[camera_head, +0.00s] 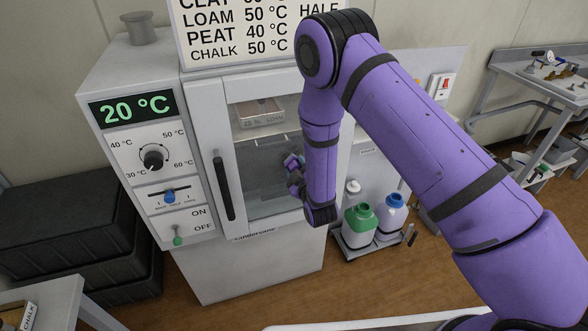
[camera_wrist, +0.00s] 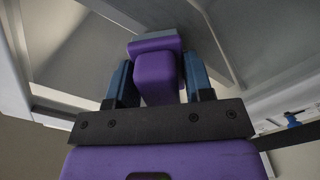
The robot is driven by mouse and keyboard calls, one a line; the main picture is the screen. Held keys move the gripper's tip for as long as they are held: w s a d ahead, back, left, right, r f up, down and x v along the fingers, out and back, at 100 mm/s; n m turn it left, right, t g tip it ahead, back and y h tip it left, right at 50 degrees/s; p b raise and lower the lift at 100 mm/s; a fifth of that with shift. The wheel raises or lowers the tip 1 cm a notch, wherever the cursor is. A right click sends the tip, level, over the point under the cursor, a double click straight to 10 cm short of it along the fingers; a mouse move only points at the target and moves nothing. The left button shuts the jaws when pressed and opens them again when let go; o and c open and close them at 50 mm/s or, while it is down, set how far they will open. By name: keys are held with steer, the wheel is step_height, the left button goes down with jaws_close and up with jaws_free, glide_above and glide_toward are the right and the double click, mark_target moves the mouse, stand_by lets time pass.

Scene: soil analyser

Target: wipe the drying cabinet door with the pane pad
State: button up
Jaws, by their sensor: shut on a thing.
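The drying cabinet door (camera_head: 213,118) is closed, with a pale frame around a dark glass pane and a black vertical handle at its left. My gripper (camera_head: 295,162) is in front of the pane, right of its middle, mostly hidden behind my arm in the head view. In the wrist view my gripper (camera_wrist: 162,80) has its two blue fingers shut on the pane pad (camera_wrist: 157,76), a purple block with a grey face at its far end. The grey face points toward the door. I cannot tell whether it touches the glass.
A tray labelled loam (camera_head: 262,120) shows behind the glass. The control panel (camera_head: 155,160) reads 20 °C, with a dial, slider and lever. Bottles (camera_head: 360,221) stand in a floor tray at right. Black crates (camera_head: 65,225) are stacked at left.

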mark_target(281, 155)
steer(key=shift+w+d+r, duration=0.2)
steer(key=shift+d+r, duration=0.1)
steer(key=shift+d, duration=0.3)
steer(key=shift+w+d+r, duration=0.2)
steer(key=shift+d+r, duration=0.1)
steer(key=shift+d, duration=0.35)
steer(key=shift+w+d+r, duration=0.2)
steer(key=shift+d+r, duration=0.1)
steer(key=shift+d, duration=0.3)
steer(key=shift+s+a, duration=0.25)
steer(key=shift+a, duration=0.85)
steer(key=shift+s+a, duration=0.25)
steer(key=shift+a, duration=0.85)
steer(key=shift+s+a, duration=0.3)
steer(key=shift+a, duration=0.6)
steer(key=shift+s+a, duration=0.3)
steer(key=shift+a, duration=0.55)
steer(key=shift+w+r, duration=0.2)
steer(key=shift+r, duration=0.65)
steer(key=w+d, duration=0.2)
steer(key=d, duration=0.6)
steer(key=shift+f, duration=0.1)
steer(key=shift+s, duration=0.15)
steer(key=shift+v, duration=2.9)
